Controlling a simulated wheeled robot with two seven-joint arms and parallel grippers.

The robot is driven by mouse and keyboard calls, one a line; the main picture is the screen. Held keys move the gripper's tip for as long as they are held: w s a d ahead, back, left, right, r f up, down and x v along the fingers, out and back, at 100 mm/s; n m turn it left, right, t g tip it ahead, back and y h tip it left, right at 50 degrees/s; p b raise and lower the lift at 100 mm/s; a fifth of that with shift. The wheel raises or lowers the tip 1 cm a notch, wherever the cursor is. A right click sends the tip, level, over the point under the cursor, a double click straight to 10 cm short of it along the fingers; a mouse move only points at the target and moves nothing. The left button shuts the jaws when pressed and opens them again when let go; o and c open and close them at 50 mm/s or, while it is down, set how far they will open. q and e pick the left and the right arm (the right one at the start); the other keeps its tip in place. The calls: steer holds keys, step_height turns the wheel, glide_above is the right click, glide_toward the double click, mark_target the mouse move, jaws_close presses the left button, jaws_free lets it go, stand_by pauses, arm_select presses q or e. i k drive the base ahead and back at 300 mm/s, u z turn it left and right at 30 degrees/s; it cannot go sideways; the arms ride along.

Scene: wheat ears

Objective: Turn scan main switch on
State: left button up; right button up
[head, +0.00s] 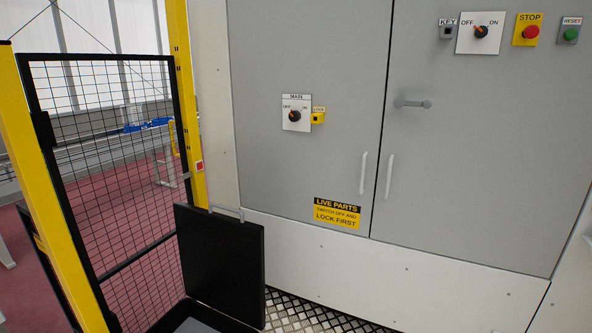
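The main switch (295,116) is a dark rotary knob with an orange pointer on a white plate marked MAIN, OFF and ON. It is on the left grey cabinet door (310,50). Its pointer is small and seems to lean up-left, towards OFF. A yellow lock piece (318,118) with a dark square is just right of the plate. A second OFF/ON knob (480,32) is on the right door at the upper right, beside a KEY block (447,32). Neither of my grippers is in view.
A red STOP button (530,32) and a green RESET button (570,35) are at the upper right. Door handles (412,103) stick out. A black panel (225,265) stands low in front. A yellow-framed mesh fence (105,150) is on the left.

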mark_target(294, 116)
steer(key=z, duration=0.4)
steer(key=i, duration=2)
steer(key=z, duration=0.45)
